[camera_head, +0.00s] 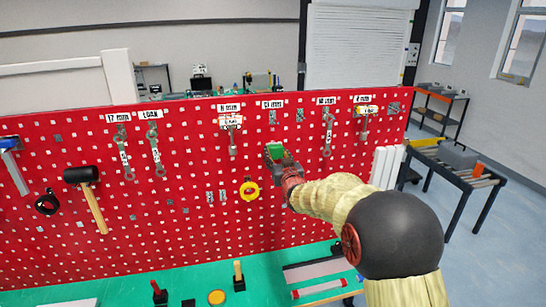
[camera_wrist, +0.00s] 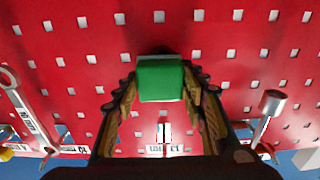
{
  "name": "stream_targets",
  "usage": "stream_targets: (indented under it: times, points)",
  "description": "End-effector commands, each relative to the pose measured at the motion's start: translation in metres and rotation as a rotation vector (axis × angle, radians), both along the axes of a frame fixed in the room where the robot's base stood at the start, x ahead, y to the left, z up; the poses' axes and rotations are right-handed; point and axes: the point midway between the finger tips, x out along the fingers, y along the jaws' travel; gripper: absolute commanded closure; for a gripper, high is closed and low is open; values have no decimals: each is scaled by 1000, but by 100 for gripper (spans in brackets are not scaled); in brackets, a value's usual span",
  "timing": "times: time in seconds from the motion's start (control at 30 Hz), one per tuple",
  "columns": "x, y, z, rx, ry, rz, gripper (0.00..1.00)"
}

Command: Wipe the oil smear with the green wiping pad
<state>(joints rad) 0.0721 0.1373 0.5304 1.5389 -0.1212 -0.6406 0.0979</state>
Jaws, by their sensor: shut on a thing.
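The green wiping pad (camera_wrist: 160,80) is a small green block between the two fingers of my gripper (camera_wrist: 163,98) in the wrist view. The fingers are shut on its sides. In the head view the pad (camera_head: 274,150) shows at the end of my gripper (camera_head: 279,158), in front of the red pegboard (camera_head: 190,235), below a hanging size label. I cannot tell whether the pad touches the board. I cannot make out the oil smear for certain; the pad and fingers hide part of the board.
Wrenches (camera_head: 155,148) hang left of my gripper, and another wrench (camera_head: 327,132) hangs to its right. A mallet (camera_head: 90,190) and a yellow ring (camera_head: 249,190) also hang on the board. A green worktop (camera_head: 180,286) below holds small tools. Roller conveyors (camera_head: 462,172) stand at right.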

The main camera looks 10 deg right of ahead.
Motion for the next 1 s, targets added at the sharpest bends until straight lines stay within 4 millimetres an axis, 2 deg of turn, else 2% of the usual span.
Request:
stream_targets:
  times: [0.3,0.5,0.77,1.0]
  points:
    - [2,-26,0,-1,-1,-1,78]
    - [3,-35,0,-1,-1,-1,78]
    - [1,-34,-1,0,-1,-1,78]
    - [3,-17,-2,0,-2,1,78]
